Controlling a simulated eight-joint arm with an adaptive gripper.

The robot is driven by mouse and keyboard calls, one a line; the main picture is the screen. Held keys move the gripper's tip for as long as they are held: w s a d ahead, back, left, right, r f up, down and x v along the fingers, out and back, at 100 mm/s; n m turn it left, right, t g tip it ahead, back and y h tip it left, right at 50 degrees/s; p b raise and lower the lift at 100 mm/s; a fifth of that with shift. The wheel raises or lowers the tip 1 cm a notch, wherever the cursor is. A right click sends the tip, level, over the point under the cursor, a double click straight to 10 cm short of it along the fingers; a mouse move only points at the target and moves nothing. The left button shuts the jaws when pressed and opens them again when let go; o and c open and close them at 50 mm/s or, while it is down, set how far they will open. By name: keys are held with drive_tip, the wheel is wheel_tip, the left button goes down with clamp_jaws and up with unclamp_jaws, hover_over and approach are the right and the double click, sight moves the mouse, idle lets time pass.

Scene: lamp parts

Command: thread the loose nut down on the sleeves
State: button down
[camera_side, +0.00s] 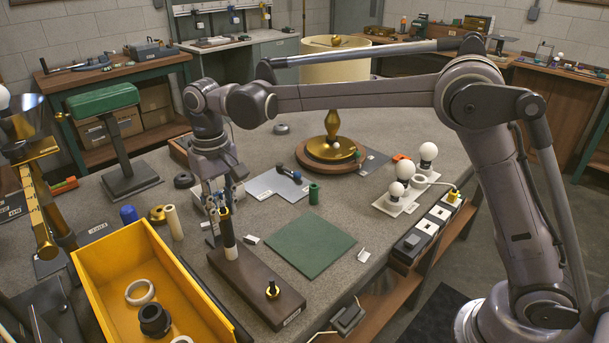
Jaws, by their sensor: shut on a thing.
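A small brass nut (224,213) shows at the top of the stack. My gripper (222,208) points down over the stack, its fingers around its top. It is shut on the nut, though the fingers partly hide the contact. I cannot tell how far the nut sits on the thread.
A yellow bin (150,265) with rings stands close left of the base. A cream tube (174,222) and blue cap (129,214) stand behind it. A green mat (310,247) lies to the right. Bulbs (428,155) and a brass lamp stand (332,150) are farther back.

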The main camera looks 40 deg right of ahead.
drive_tip(key=m, duration=0.4)
drive_tip(key=shift+f, duration=0.2)
drive_tip(key=shift+m, duration=0.3)
drive_tip(key=shift+m, duration=0.4)
drive_tip(key=c, duration=1)
unclamp_jaws()
drive_tip(key=shift+c, duration=0.2)
drive_tip(key=shift+r, duration=0.1)
